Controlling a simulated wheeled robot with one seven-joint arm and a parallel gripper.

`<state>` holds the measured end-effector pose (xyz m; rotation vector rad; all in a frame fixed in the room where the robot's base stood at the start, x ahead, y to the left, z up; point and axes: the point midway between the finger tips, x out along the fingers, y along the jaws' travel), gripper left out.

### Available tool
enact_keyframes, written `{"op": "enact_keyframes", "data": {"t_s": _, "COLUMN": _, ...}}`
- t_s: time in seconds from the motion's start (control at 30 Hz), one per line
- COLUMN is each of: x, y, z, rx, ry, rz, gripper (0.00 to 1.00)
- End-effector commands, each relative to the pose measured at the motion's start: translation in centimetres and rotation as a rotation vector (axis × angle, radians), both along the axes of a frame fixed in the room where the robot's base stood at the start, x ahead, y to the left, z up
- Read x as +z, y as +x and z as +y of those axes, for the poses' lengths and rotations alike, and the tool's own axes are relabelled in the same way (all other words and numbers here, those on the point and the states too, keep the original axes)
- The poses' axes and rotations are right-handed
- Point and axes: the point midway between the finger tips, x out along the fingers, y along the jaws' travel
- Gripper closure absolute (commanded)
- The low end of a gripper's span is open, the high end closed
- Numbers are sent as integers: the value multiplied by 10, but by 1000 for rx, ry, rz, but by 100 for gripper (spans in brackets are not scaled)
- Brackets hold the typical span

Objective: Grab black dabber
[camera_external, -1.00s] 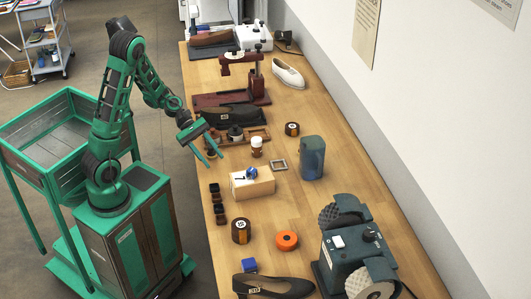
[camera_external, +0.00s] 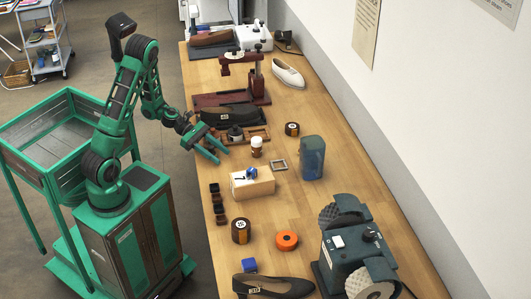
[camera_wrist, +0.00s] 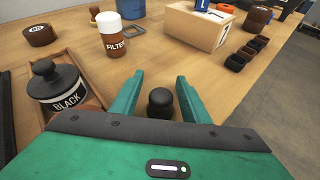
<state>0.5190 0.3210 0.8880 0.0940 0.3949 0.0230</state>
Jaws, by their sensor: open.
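A round black jar-like dabber (camera_wrist: 56,88) with a knob on top and a label reading BLACK stands at the left in the wrist view, in a wooden tray (camera_wrist: 88,84). It also shows in the external view (camera_external: 235,132), just beyond my gripper (camera_external: 220,157). In the wrist view my gripper (camera_wrist: 160,76) is open, its two green fingers apart. A second dark knob (camera_wrist: 160,103) shows between the finger bases; its lower part is hidden by my gripper. The labelled dabber is outside the fingers, left of the left one.
A light box (camera_external: 252,182), small black cups (camera_external: 217,205) and a blue-grey container (camera_external: 312,158) are nearby. A dark shoe (camera_external: 230,115) lies behind the tray.

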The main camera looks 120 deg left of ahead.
Motion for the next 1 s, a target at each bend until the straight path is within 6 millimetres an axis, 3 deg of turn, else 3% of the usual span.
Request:
{"op": "enact_keyframes", "data": {"t_s": 0.27, "x": 0, "y": 3, "z": -1, "rx": -3, "ry": 1, "rz": -1, "gripper": 58}}
{"op": "enact_keyframes", "data": {"t_s": 0.43, "x": 0, "y": 4, "z": -1, "rx": -4, "ry": 2, "rz": -1, "gripper": 96}}
{"op": "enact_keyframes", "data": {"t_s": 0.47, "x": 0, "y": 4, "z": -1, "rx": -4, "ry": 2, "rz": -1, "gripper": 100}}
{"op": "enact_keyframes", "data": {"t_s": 0.77, "x": 1, "y": 4, "z": -1, "rx": -4, "ry": 3, "rz": -2, "gripper": 100}}
{"op": "enact_keyframes", "data": {"t_s": 1.0, "x": 12, "y": 4, "z": -1, "rx": -5, "ry": 4, "rz": -1, "gripper": 100}}
